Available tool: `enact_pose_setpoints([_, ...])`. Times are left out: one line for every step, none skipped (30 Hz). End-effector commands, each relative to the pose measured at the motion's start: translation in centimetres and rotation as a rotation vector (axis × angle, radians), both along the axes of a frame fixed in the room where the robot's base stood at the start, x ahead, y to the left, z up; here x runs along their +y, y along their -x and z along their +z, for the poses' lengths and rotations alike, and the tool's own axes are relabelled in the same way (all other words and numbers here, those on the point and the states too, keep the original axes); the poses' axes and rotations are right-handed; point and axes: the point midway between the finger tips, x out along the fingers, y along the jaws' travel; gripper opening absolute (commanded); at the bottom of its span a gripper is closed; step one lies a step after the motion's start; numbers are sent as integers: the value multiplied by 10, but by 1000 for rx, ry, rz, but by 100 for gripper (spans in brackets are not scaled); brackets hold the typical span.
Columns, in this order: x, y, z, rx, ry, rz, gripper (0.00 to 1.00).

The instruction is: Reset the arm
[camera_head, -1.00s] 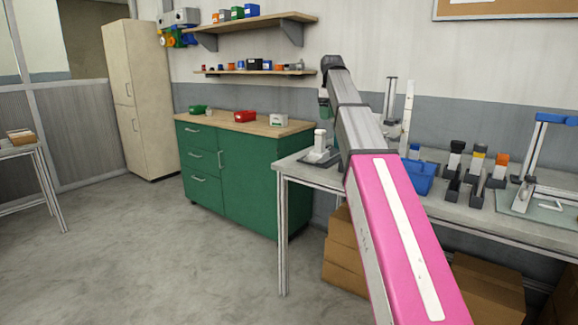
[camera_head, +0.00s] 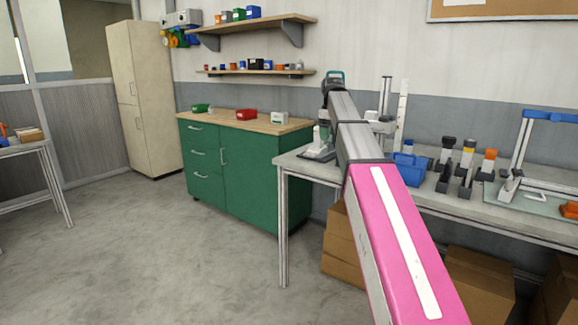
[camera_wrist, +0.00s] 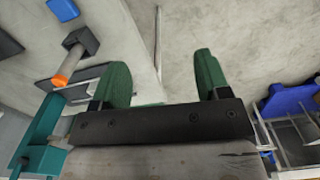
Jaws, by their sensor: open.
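My gripper (camera_wrist: 163,78) is open in the wrist view. Its two green fingers stand well apart, with nothing between them. A grey bench top and a pale floor or wall surface show beyond them. In the head view my pink and grey arm stretches from the lower right up over the left part of the workbench (camera_head: 305,167). The far end of the arm is small and dark there, and its fingers cannot be made out.
Blue bin (camera_head: 410,168) and several coloured-top holders (camera_head: 466,160) stand on the workbench, right of my arm. A blue-framed stand (camera_head: 520,150) is at far right. Cardboard boxes (camera_head: 345,245) lie below. A green cabinet (camera_head: 235,175) stands left; open floor lies in front.

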Motion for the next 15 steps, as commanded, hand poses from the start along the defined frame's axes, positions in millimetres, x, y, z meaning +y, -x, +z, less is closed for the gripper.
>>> enact_pose_setpoints([-1, 5, -14, 3, 0, -14, 69])
enact_pose_setpoints([-1, 6, -22, 1, 0, -25, 69])
enact_pose_setpoints([-2, 8, -33, 3, 0, -37, 69])
enact_pose_setpoints([-3, 10, -43, 3, 0, -50, 69])
enact_pose_setpoints([-3, 12, -52, 3, 0, -62, 69])
enact_pose_setpoints([-4, 16, -67, 3, 0, -80, 69])
enact_pose_setpoints([-5, 19, -79, 4, 1, -97, 69])
enact_pose_setpoints([-6, 23, -92, 3, 0, -113, 69])
enact_pose_setpoints([-7, 28, -109, 4, 0, -137, 69])
enact_pose_setpoints([-7, 32, -123, 4, 1, -156, 69])
enact_pose_setpoints([-8, 36, -136, 4, 0, -173, 69])
enact_pose_setpoints([-9, 42, -154, 4, 1, -199, 69])
enact_pose_setpoints([-10, 46, -166, 4, 1, -217, 69])
enact_pose_setpoints([-11, 51, -179, 4, 1, -235, 69])
enact_pose_setpoints([-12, 57, -194, 3, 0, -260, 69])
